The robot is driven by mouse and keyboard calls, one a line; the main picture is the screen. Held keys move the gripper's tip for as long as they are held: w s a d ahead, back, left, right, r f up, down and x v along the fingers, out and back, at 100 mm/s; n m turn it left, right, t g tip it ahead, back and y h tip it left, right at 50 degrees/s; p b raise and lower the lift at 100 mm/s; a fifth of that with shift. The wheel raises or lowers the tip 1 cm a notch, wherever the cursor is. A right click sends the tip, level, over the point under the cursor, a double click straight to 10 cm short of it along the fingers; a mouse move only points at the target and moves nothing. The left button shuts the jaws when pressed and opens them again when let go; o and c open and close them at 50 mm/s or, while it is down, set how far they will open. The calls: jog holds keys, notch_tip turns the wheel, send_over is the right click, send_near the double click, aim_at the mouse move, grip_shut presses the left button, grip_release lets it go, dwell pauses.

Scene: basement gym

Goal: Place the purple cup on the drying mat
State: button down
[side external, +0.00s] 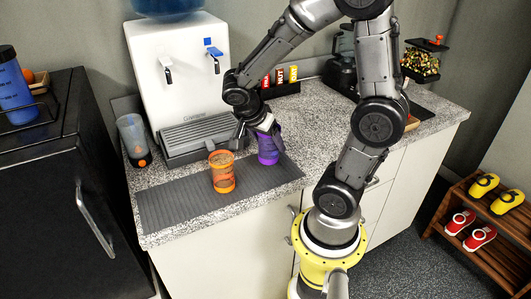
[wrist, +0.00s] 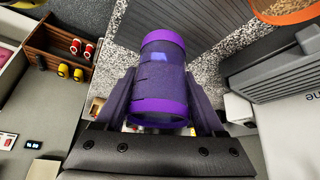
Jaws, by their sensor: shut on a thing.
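The purple cup (wrist: 162,80) is between the fingers of my gripper (wrist: 163,108) in the wrist view, and the fingers are shut on it from both sides. In the side view the purple cup (side external: 268,150) shows below my gripper (side external: 262,128), at the right end of the drying mat. I cannot tell whether its base touches the mat. The drying mat (side external: 170,208) is a dark grey ribbed strip along the counter's front edge. It also shows in the wrist view (wrist: 190,22).
An orange cup (side external: 222,172) stands on the mat, left of the purple cup. A clear grey shaker (side external: 134,140) stands at the counter's left end. A white water dispenser (side external: 180,65) with a grilled drip tray (side external: 195,136) is behind. The counter (side external: 310,125) is clear right of the mat.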

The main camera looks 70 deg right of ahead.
aim_at(265, 153)
jog(key=shift+w+d+f, duration=0.3)
jog(key=shift+w+f, duration=0.15)
jog(key=shift+f, duration=0.15)
jog(key=shift+w+d+f, duration=0.1)
jog(key=shift+f, duration=0.85)
jog(key=shift+w+d+f, duration=0.1)
jog(key=shift+f, duration=0.8)
jog(key=shift+f, duration=0.15)
grip_release()
